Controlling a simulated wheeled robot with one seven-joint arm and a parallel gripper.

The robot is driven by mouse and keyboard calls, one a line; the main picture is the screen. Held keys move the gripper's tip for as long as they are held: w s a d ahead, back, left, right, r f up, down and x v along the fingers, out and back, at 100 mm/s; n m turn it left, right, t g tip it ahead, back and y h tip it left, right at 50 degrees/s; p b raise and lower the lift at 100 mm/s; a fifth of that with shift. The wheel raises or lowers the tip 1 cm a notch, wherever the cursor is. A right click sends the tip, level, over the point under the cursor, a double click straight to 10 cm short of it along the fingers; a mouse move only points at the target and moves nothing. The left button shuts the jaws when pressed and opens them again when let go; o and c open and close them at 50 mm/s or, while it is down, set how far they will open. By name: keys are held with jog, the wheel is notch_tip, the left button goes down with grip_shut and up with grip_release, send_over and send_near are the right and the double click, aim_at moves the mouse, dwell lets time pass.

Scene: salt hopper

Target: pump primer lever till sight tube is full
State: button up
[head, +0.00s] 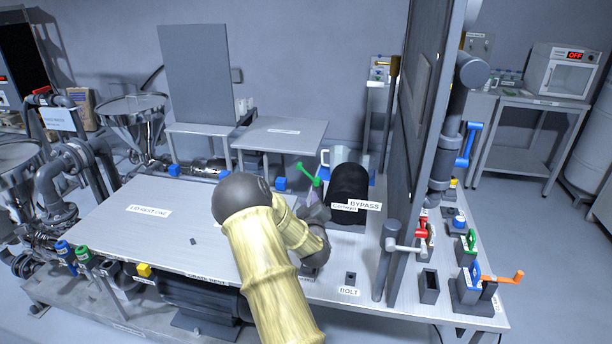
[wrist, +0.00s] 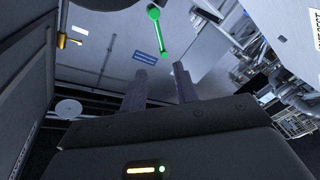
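A green lever (head: 307,173) with a round knob stands up just beyond my gripper, left of a black cylinder. In the wrist view the green lever (wrist: 157,28) is ahead of the fingertips, and a gap shows between them. No label on it is readable, so I cannot confirm it is the primer lever. My gripper (wrist: 160,72) is open, with two dark fingers apart and nothing between them. In the head view my gripper (head: 312,207) is low over the bench, partly hidden by my arm. I cannot make out a sight tube or its level.
A tall dark panel (head: 420,120) rises further right. Colored valve handles and an orange crank (head: 503,279) are at the right end. A flat plate (head: 150,215) covers the left.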

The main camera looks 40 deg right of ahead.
aim_at(306, 174)
jog(key=p+x, duration=0.3)
jog(key=x, duration=1.4)
jog(key=shift+w+d, duration=0.15)
jog(key=shift+w, duration=0.05)
grip_shut()
